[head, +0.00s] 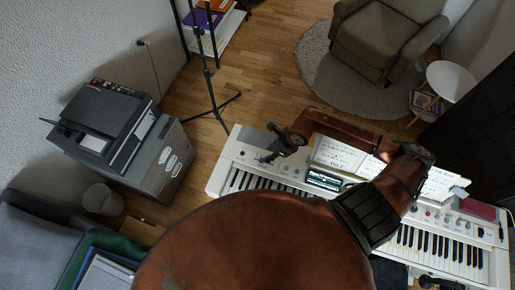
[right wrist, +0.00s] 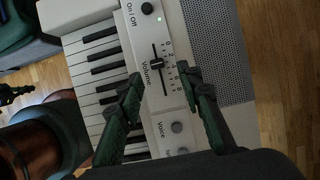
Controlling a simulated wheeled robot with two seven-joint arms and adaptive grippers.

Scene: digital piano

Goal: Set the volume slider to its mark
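The white digital piano (head: 232,160) runs across the head view. In the right wrist view, its volume slider (right wrist: 156,63) is a dark knob in a slot beside a 0 to 8 scale, nearer the 0 end. I cannot make out a separate target mark. My right gripper (right wrist: 159,74) is open and empty, with one finger on each side of the slot, apart from the knob. It also shows in the head view (head: 268,158) over the piano's left end. A dark part at the right wrist view's left edge may be my left gripper (right wrist: 14,94); its fingers are unclear.
The On/Off button (right wrist: 147,8) lies beyond the slider, and the Voice knob (right wrist: 177,127) lies near the right finger. A speaker grille (right wrist: 220,50) and the keys (right wrist: 100,60) flank the panel. Sheet music (head: 340,154) and a lit screen (head: 323,180) stand further right.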

